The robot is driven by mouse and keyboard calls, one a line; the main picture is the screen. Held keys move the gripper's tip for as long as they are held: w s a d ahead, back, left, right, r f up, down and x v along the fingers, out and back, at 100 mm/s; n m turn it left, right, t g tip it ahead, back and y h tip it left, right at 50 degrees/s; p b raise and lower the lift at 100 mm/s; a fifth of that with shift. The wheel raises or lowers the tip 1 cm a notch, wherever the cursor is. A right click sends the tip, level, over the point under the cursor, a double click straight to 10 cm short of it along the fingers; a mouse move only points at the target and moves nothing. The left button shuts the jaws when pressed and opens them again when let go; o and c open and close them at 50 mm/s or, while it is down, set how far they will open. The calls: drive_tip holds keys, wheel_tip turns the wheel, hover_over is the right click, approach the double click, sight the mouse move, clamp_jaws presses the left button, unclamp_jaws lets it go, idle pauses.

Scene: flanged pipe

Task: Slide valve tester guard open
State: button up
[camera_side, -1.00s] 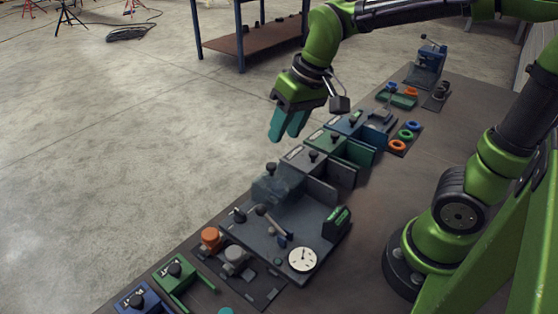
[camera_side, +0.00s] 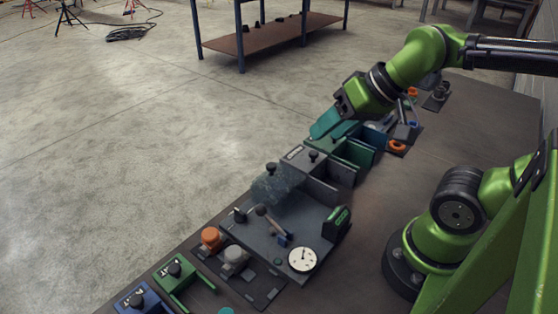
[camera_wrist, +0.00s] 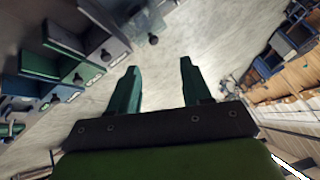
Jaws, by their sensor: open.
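The valve tester (camera_side: 311,220) is a dark grey plate with a round white dial and a lever. Its guard (camera_side: 272,188) is a clear, box-like cover with a black knob (camera_side: 271,169), at the plate's far left side. In the wrist view what looks like the guard (camera_wrist: 148,20) shows at the top, beyond my fingertips. My gripper (camera_side: 324,125) is empty, above and near the green box, to the upper right of the guard and apart from it. In the wrist view its two teal fingers (camera_wrist: 158,72) stand apart, with floor between them.
A grey box (camera_side: 300,154) and a green box (camera_side: 327,141), both with black knobs, stand in the row beside the tester. Orange and grey valves (camera_side: 212,238) sit at the near left. Free floor lies left of the bench; bare bench top (camera_side: 420,150) lies right.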

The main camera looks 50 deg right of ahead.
wheel_tip(320, 180, up, 2)
drive_tip(key=r+n+g+h, duration=0.1)
drive_tip(key=g+h, duration=0.1)
drive_tip(key=g, duration=0.5)
hover_over(271, 165)
wheel_tip(271, 165, down, 17)
drive_tip(key=shift+d+f, duration=0.1)
drive_tip(key=shift+c, duration=0.3)
clamp_jaws()
